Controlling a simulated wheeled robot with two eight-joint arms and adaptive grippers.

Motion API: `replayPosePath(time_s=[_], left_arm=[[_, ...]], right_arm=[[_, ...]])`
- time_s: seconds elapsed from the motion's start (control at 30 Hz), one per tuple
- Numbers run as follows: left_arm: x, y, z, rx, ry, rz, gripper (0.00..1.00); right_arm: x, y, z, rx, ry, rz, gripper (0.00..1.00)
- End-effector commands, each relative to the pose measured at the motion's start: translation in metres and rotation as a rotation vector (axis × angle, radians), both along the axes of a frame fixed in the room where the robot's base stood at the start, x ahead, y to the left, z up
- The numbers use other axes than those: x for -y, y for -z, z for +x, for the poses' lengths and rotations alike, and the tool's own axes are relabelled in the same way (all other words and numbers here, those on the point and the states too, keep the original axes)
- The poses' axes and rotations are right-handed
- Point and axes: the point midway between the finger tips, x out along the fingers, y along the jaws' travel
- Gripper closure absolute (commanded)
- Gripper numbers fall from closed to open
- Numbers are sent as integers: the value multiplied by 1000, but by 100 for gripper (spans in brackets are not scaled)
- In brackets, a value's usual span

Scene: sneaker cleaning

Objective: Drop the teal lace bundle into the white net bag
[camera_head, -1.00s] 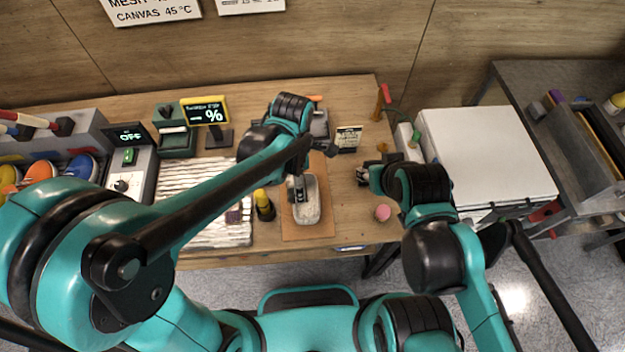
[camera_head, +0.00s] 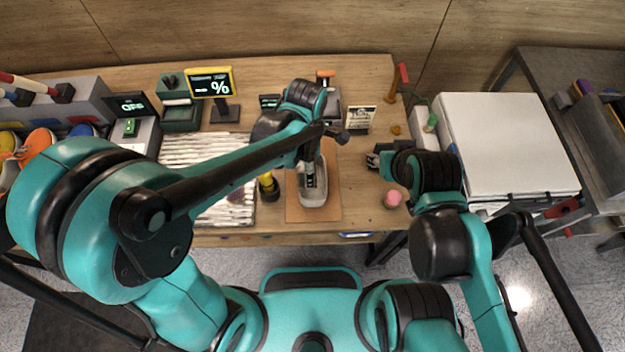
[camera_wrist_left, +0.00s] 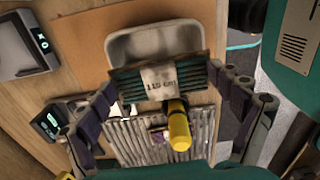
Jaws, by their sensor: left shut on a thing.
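The teal lace bundle (camera_wrist_left: 160,80) with a white "110 cm" band is between the fingers of my left gripper (camera_wrist_left: 160,88) in the left wrist view. My left gripper (camera_head: 309,168) is shut on it, above a pale rounded shallow tray (camera_head: 313,196). The tray also shows behind the bundle in the left wrist view (camera_wrist_left: 155,42). I cannot make out a white net bag for certain in either view. My right gripper (camera_head: 374,160) is empty as far as I see, over the table right of the tray; its fingers are too small to read.
The tray lies on a brown mat (camera_head: 296,212). A yellow-topped bottle (camera_head: 268,187) and a white ribbed mat (camera_head: 190,150) are to its left. A pink round thing (camera_head: 392,199) is near the right front edge. A white box (camera_head: 507,145) stands at right.

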Motion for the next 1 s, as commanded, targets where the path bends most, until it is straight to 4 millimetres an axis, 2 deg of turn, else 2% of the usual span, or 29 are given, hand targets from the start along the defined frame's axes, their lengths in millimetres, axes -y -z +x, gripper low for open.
replayPosePath(time_s=[0.07, 0.1, 0.43, 0.57, 0.67, 1.0], left_arm=[[0, -1, 0, 0, 0, 0, 32], [0, -1, 0, 0, 0, 0, 0], [0, -1, 0, 0, 0, 0, 0], [0, -7, 0, 0, 0, 0, 0], [0, -22, 0, 0, 0, 0, 0], [0, -93, 0, 0, 0, 0, 0]], right_arm=[[0, -1, 0, 0, 0, 0, 60], [0, -1, 0, 0, 0, 0, 60], [0, -1, 0, 0, 0, 0, 60], [0, -1, 0, 0, 0, 0, 60], [0, -1, 0, 0, 0, 0, 60], [0, -1, 0, 0, 0, 0, 60]])
